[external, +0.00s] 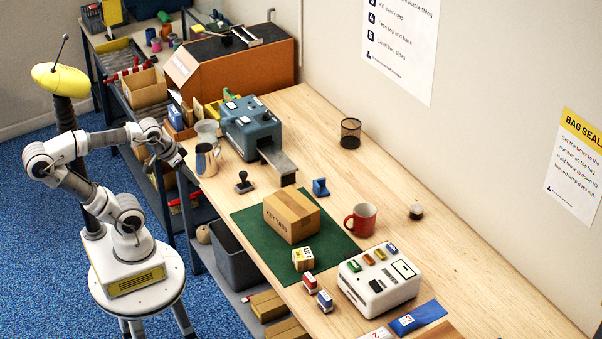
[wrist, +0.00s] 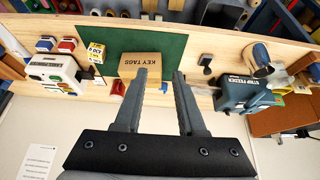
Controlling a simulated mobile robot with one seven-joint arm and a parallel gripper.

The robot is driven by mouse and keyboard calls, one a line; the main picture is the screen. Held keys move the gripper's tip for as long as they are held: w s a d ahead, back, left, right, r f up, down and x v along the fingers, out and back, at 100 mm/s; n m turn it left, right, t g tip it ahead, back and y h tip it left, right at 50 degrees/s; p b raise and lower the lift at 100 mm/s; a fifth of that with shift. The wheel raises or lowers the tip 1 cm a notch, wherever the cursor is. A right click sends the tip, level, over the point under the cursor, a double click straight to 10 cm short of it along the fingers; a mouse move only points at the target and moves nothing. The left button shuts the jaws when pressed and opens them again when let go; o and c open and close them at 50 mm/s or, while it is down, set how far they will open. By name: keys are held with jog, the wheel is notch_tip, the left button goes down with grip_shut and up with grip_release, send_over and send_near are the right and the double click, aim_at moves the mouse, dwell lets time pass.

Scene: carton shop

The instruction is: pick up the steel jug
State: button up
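The steel jug (external: 206,163) stands upright at the table's left edge in the external view, in front of a pale translucent container (external: 207,131). In the wrist view the jug (wrist: 261,53) is at the upper right, well to the right of the fingers. My gripper (external: 181,161) is just left of the jug in the external view; its fingertips are hard to make out there. In the wrist view my gripper (wrist: 160,72) is open with nothing between its fingers. No contact with the jug shows.
A KEY TAGS carton (external: 291,216) sits on a green mat (external: 250,222). A red mug (external: 361,219) stands farther right. The table's back strip has free room.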

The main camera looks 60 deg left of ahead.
jog(key=w+a+f+m+g+y, duration=0.4)
jog(key=w+a+f+m+y, duration=0.4)
jog(key=w+a, duration=0.55)
jog(key=w+a+f+m+g+y, duration=0.3)
jog(key=w+a+f+y, duration=0.3)
jog(key=w+a+f, duration=0.5)
jog(key=w+x, duration=0.1)
jog(key=x, duration=0.5)
jog(key=w+r+x, duration=0.1)
jog(key=x, duration=0.4)
jog(key=w+a+x, duration=0.1)
jog(key=x, duration=0.5)
jog(key=shift+s+a+r+p, duration=0.1)
jog(key=shift+a+r+p, duration=0.05)
jog(key=shift+a+p, duration=0.15)
grip_shut()
